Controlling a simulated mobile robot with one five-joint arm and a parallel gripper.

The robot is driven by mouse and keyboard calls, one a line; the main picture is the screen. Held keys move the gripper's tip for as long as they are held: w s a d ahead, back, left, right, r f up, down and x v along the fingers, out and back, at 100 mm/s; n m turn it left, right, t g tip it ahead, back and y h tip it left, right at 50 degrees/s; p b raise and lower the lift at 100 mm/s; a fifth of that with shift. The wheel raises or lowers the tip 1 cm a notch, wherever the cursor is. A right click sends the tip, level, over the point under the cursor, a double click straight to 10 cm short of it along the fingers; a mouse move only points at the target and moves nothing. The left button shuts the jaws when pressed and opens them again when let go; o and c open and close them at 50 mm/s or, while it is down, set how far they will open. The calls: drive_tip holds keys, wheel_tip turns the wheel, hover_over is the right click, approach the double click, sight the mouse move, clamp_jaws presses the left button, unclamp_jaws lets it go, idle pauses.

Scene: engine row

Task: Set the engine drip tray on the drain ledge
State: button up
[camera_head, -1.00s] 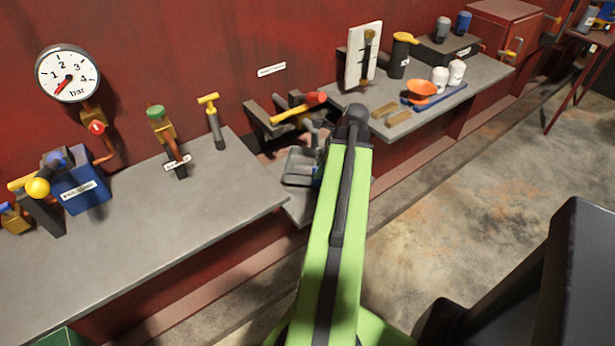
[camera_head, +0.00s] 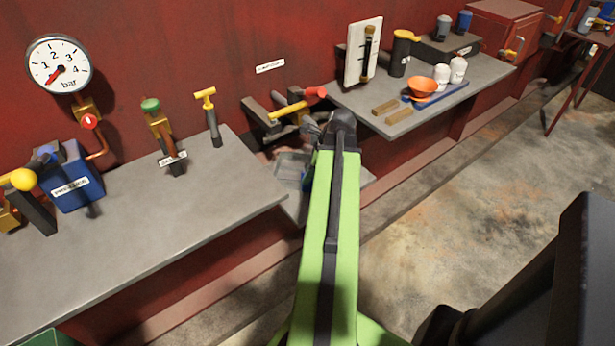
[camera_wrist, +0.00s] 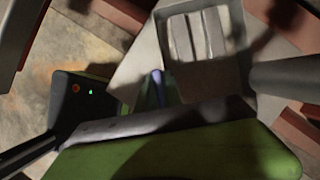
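The engine drip tray (camera_head: 291,166) is a shallow grey tray over the low drain ledge (camera_head: 296,208), in the gap between the two benches. Whether it rests on the ledge or hangs just above it, I cannot tell. In the wrist view, the tray (camera_wrist: 163,50) shows at the top with pale bars inside it, and the pale ledge (camera_wrist: 132,85) lies beside it. A small blue part (camera_wrist: 158,88) shows just below the tray. My gripper (camera_head: 312,130) is at the tray's upper right, mostly hidden behind my green arm. Its fingers are not clear.
A yellow-handled valve with a red end (camera_head: 290,111) sits on the wall just above the tray. The left bench (camera_head: 150,225) and right bench (camera_head: 440,105) flank the gap. An orange funnel (camera_head: 421,87) stands on the right bench.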

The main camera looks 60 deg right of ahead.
drive_tip(key=o, duration=0.5)
drive_tip(key=shift+c, duration=0.2)
drive_tip(key=shift+r, duration=0.1)
drive_tip(key=shift+r+p, duration=0.3)
drive_tip(key=shift+p, duration=0.15)
drive_tip(key=p+v, duration=1)
drive_tip(key=v, duration=0.1)
drive_tip(key=shift+r, duration=0.2)
drive_tip(key=shift+s+p, duration=0.1)
drive_tip(key=shift+p, duration=0.2)
drive_tip(key=shift+s, duration=0.1)
